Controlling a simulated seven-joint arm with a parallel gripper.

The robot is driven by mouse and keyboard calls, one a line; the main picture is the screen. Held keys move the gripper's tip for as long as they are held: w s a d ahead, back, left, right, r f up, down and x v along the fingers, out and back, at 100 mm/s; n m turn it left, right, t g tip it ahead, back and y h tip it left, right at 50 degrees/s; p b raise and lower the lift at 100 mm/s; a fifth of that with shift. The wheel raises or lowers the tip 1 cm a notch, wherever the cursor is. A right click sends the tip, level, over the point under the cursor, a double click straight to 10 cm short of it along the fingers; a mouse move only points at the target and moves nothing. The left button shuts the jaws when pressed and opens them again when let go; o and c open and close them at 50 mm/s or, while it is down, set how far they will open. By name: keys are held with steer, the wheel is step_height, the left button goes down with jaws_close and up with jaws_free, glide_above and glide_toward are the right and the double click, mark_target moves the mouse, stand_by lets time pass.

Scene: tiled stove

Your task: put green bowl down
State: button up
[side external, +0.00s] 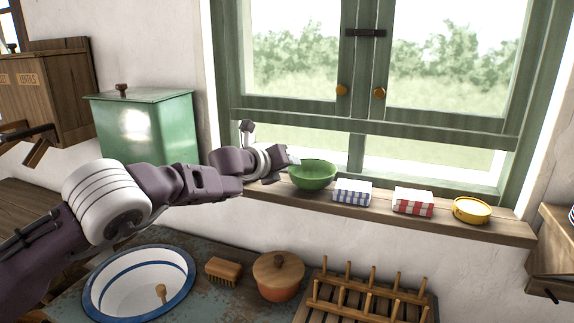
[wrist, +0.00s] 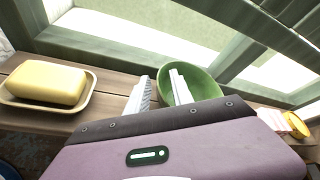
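The green bowl (side external: 313,176) sits upright on the wooden windowsill, as far as the side view shows. My gripper (side external: 291,162) is at the bowl's left side in the side view. In the wrist view my gripper (wrist: 160,88) has its two pale fingers apart. One finger is outside the bowl, and the other overlaps its inside, with the rim between them. A gap shows between the outer finger and the rim. Finger contact on the inner side is hard to see.
A blue-checked cloth (side external: 352,193), a red-checked cloth (side external: 413,202) and a yellow dish (side external: 472,210) stand right of the bowl. Yellow soap (wrist: 47,82) in a dish lies left. The green window frame (side external: 437,126) stands behind. A basin (side external: 101,301) and wooden rack (side external: 341,308) are below.

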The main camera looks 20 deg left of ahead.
steer(key=shift+r, duration=0.15)
steer(key=v, duration=1.2)
